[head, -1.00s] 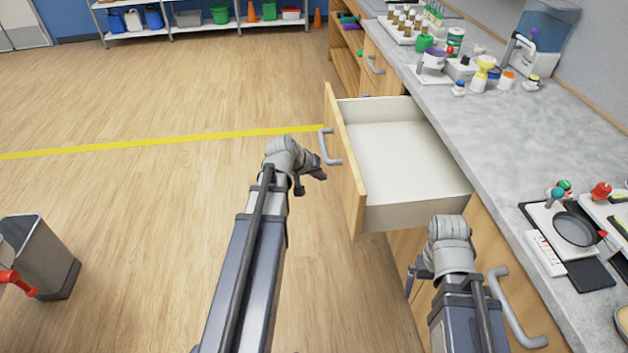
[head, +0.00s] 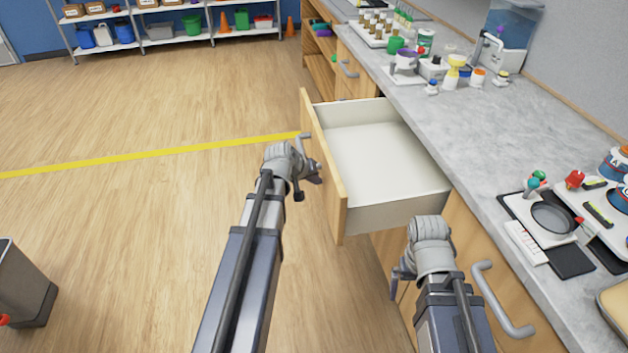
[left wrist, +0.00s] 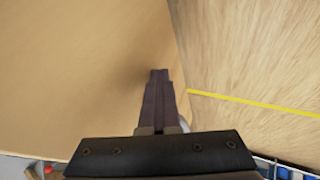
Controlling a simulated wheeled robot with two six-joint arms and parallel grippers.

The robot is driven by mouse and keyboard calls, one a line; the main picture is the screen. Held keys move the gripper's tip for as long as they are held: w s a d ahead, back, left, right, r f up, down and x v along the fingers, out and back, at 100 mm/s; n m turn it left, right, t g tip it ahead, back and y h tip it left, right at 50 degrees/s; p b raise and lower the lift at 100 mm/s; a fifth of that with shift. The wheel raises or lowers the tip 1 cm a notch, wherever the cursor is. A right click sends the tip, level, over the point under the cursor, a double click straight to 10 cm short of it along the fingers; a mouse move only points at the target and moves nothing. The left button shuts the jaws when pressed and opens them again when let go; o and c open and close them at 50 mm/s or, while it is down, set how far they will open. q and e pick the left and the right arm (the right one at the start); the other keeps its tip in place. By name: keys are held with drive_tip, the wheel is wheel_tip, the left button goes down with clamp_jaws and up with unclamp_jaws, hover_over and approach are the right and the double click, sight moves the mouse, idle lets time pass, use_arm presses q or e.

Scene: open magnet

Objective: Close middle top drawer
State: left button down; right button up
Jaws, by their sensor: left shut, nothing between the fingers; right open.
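The drawer (head: 375,158) is pulled far out of the wooden cabinet and is empty inside. Its wooden front panel (head: 325,165) faces left, with a grey handle (head: 305,140) partly hidden by my left gripper. My left gripper (head: 316,174) is shut and empty, close to the outer face of the panel. In the left wrist view, its closed fingers (left wrist: 158,95) point along the wooden panel (left wrist: 90,70); I cannot tell whether they touch it. My right gripper (head: 398,282) is open, in front of the cabinet below the drawer, its fingers partly hidden.
The grey countertop (head: 470,130) above carries bottles, a scale (head: 553,218) and a water tank (head: 510,35). Another handle (head: 500,300) sticks out near my right arm. A grey bin (head: 25,285) stands at left. The wooden floor left of the drawer is open.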

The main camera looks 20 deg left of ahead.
use_arm(q)
drive_tip(key=w+d, duration=0.5)
drive_tip(key=d, duration=0.3)
drive_tip(key=w+d, duration=0.6)
drive_tip(key=d, duration=0.2)
drive_tip(key=w+d, duration=0.6)
drive_tip(key=d, duration=0.3)
drive_tip(key=shift+w+d, duration=0.3)
drive_tip(key=shift+d, duration=0.2)
drive_tip(key=shift+d+r, duration=0.1)
drive_tip(key=shift+s+a, duration=0.25)
drive_tip(key=shift+a, duration=0.15)
drive_tip(key=s+a, duration=0.1)
drive_tip(key=s+a+p, duration=0.1)
drive_tip(key=a, duration=0.1)
drive_tip(key=shift+s+a+r, duration=0.1)
drive_tip(key=shift+s+r, duration=0.2)
drive_tip(key=shift+r, duration=0.05)
drive_tip(key=p+v, duration=0.7)
drive_tip(key=v, duration=0.2)
use_arm(e)
wheel_tip(320, 180, up, 8)
drive_tip(key=a, duration=0.1)
